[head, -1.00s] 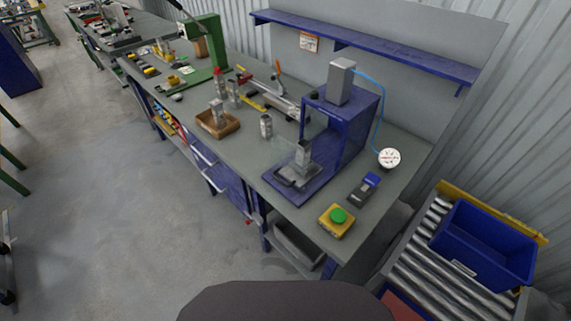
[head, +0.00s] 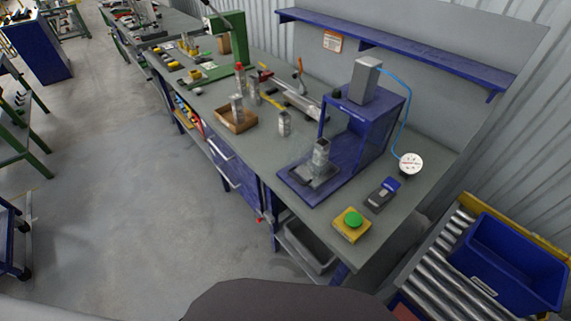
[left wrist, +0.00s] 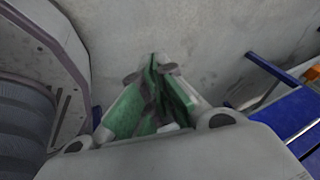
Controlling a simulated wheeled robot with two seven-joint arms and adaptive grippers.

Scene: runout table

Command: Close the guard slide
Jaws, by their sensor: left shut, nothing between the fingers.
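A small dark grey slide block with a blue top (head: 383,194) lies on the bench near its right end, between the press and the button box. It looks like the guard slide, but its exact position is too small to tell. The blue press frame (head: 378,125) stands behind it, with a grey cylinder on top and a metal part (head: 320,158) upright in the fixture on its base. My left gripper (left wrist: 157,65) shows in the left wrist view, its green-padded fingers together and empty, above the grey floor and away from these things. My right gripper is out of view.
A yellow box with a green button (head: 351,224) sits at the bench's front right edge. A round gauge (head: 411,163) stands behind. A wooden tray (head: 235,119) and a metal part (head: 284,124) stand left of the press. A blue bin (head: 510,258) is on rollers at right.

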